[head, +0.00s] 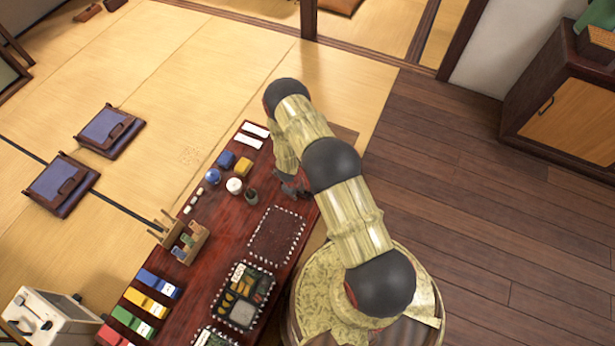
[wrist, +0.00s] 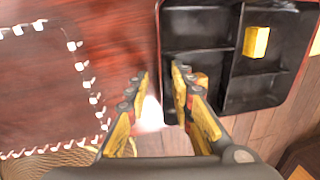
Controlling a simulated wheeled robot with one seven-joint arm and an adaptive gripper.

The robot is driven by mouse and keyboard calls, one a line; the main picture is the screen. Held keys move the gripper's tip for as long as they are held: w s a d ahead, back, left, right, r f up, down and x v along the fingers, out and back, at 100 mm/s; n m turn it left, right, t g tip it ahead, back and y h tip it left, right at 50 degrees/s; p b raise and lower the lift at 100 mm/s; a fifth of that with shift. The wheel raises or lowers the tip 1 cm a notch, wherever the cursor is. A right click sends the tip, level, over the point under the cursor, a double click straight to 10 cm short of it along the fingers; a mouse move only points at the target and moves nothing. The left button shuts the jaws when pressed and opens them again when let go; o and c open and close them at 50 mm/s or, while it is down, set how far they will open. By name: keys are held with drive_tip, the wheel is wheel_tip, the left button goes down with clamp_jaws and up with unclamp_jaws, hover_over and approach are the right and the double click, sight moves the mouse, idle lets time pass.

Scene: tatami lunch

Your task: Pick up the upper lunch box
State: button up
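In the wrist view, a black lunch box (wrist: 195,28) with compartments is at the upper right, with a yellow block (wrist: 257,42) inside. My arm hides this box in the head view. My gripper (wrist: 159,75) is open and empty. In the picture, the left finger is outside the box's left wall and the right finger overlaps its inside; I cannot tell whether they touch it. In the head view my gripper (head: 291,188) is over the red-brown table, partly hidden by my arm. A filled lunch box (head: 243,312) sits nearer the front, with another (head: 212,337) cut off below it.
An empty white-dotted rectangle (head: 277,235) lies on the table (head: 228,233). A white jar (head: 234,185), a dark cup (head: 252,196), a wooden rack (head: 190,240) and several colored packs (head: 147,303) stand to the left.

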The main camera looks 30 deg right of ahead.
drive_tip(key=shift+c, duration=0.4)
clamp_jaws()
